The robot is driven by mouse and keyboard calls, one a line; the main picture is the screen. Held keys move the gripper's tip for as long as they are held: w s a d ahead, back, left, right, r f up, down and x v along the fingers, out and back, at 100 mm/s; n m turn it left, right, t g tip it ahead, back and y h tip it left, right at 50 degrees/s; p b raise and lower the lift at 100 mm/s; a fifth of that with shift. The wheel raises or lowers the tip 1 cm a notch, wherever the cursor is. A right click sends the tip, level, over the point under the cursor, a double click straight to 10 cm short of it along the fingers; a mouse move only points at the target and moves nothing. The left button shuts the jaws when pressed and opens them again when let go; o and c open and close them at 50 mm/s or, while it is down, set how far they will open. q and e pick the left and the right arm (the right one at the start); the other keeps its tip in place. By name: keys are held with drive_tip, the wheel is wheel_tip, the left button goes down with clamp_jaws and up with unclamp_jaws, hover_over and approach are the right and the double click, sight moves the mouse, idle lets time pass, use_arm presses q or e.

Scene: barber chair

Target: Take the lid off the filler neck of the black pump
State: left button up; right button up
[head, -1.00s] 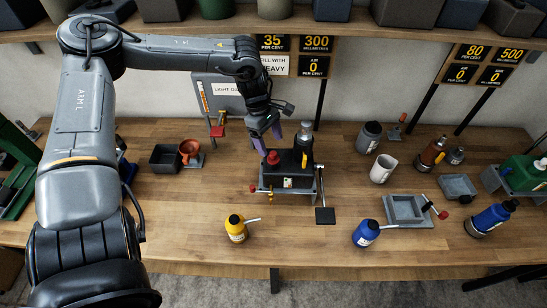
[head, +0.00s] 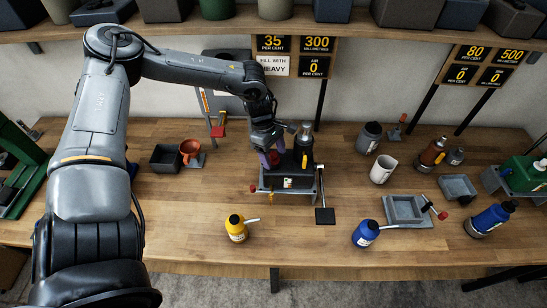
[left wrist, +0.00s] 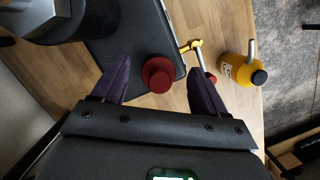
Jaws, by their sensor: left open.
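The black pump (head: 305,168) stands on a grey stand (head: 290,183) at the middle of the bench. Its round red lid (left wrist: 158,74) shows on a corner of the dark pump body (left wrist: 140,35) in the left wrist view. My left gripper (head: 271,158) is over that corner in the head view, its purple fingers open. In the left wrist view the lid is between the two fingers (left wrist: 159,72), with a gap visible on each side. The fingers partly hide the lid in the head view. My right gripper is not in view.
A grey metal cylinder (head: 304,135) rises at the back of the pump. A yellow bottle (head: 236,228) and a blue bottle (head: 366,233) stand in front. A white cup (head: 383,169) and a grey square tray (head: 390,208) are to the right.

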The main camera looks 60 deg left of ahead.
use_arm(q)
drive_tip(key=c, duration=1.1)
drive_tip(key=shift+r, duration=0.2)
